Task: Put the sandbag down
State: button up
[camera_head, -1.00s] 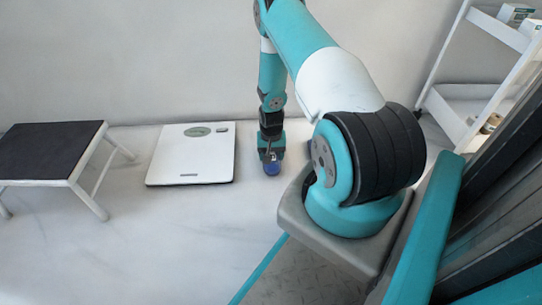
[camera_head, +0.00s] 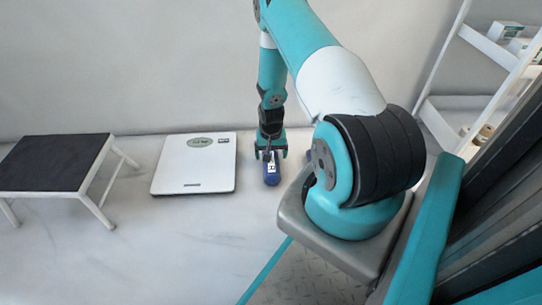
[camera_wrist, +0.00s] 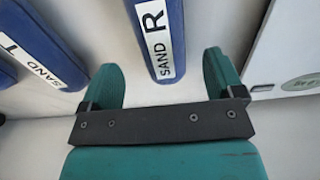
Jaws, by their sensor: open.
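A blue sandbag (camera_head: 272,174) with a white label lies on the pale floor, just right of the scale. In the wrist view this sandbag (camera_wrist: 165,38) reads "SAND R" and its near end lies between my finger lines. My gripper (camera_head: 271,153) is above its far part in the head view. My gripper (camera_wrist: 160,62) is open, with a gap on each side of the bag. In the head view a blue piece (camera_head: 309,152) is mostly hidden by my arm.
A white scale (camera_head: 195,165) lies left of the sandbag, and its edge (camera_wrist: 268,50) shows close to my right finger. A black-topped step stool (camera_head: 55,163) stands further left. A white shelf trolley (camera_head: 470,60) is at the right. The front floor is clear.

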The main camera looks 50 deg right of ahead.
notch_tip(320, 180, up, 6)
jog(key=p, duration=0.2)
jog(key=shift+f+p, duration=0.15)
jog(key=shift+p, duration=0.15)
jog(key=w+a+r+n+t+y, duration=0.1)
jog(key=w+a+r+n, duration=0.25)
jog(key=a+r, duration=0.75)
jog(key=w+a+r+n+y, duration=0.1)
jog(key=w+a+r+n, duration=0.25)
jog(key=a+r, duration=0.85)
jog(key=s+a+r+n+y, duration=0.1)
jog(key=s+a+r+n, duration=0.5)
jog(key=s+a+r, duration=0.6)
jog(key=s+a+r+n, duration=0.1)
jog(key=s+r+n, duration=0.1)
jog(key=s, duration=0.3)
jog(key=s+a+r+n+g+y, duration=0.1)
jog(key=s+a+r+n, duration=0.1)
jog(key=s+r, duration=0.2)
jog(key=shift+s+a, duration=0.3)
jog(key=shift+s, duration=0.35)
